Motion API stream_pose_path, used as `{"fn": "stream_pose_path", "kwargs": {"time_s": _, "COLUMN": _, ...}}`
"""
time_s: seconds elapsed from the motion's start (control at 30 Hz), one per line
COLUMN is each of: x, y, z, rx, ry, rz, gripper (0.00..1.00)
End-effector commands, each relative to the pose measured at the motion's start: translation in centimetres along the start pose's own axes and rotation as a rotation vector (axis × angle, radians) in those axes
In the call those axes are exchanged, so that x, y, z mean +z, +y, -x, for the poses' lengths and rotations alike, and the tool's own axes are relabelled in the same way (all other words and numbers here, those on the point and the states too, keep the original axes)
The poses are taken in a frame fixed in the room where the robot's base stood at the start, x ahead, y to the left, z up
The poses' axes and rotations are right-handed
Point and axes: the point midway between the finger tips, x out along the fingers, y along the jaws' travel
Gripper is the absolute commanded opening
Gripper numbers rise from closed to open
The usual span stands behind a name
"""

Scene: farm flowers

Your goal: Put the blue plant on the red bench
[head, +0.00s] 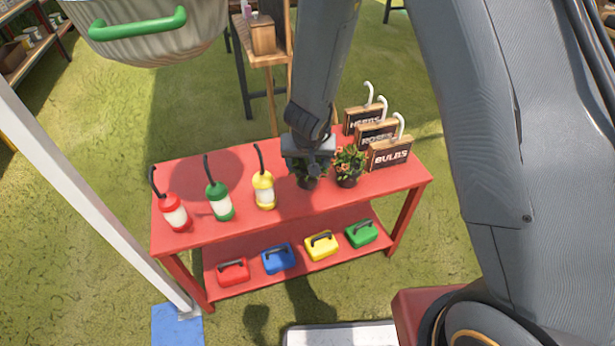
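The red bench (238,163) stands in the middle of the head view, with a top and a lower shelf. My gripper (309,166) is over the bench top, right of centre, directly at a small dark-potted plant (308,183). The gripper hides much of this plant, and its flower colour is unclear. I cannot tell whether the fingers are closed on it or whether its pot rests on the bench. Beside it on the right, a potted plant with orange flowers (348,164) stands upright on the bench top. No plant shows clearly as blue.
Several coloured boxes line the lower shelf. A white post (90,190) stands left.

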Motion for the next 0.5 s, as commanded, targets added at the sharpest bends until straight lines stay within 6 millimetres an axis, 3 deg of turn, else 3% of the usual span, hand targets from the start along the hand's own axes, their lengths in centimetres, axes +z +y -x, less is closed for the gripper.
{"fn": "stream_pose_path", "kwargs": {"time_s": 0.3, "x": 1.2, "y": 0.0, "z": -3.0, "rx": 0.001, "ry": 0.000, "rz": 0.001, "gripper": 0.36}}
{"fn": "stream_pose_path", "kwargs": {"time_s": 0.5, "x": 1.4, "y": 0.0, "z": -3.5, "rx": 0.000, "ry": 0.001, "rz": 0.000, "gripper": 0.36}}
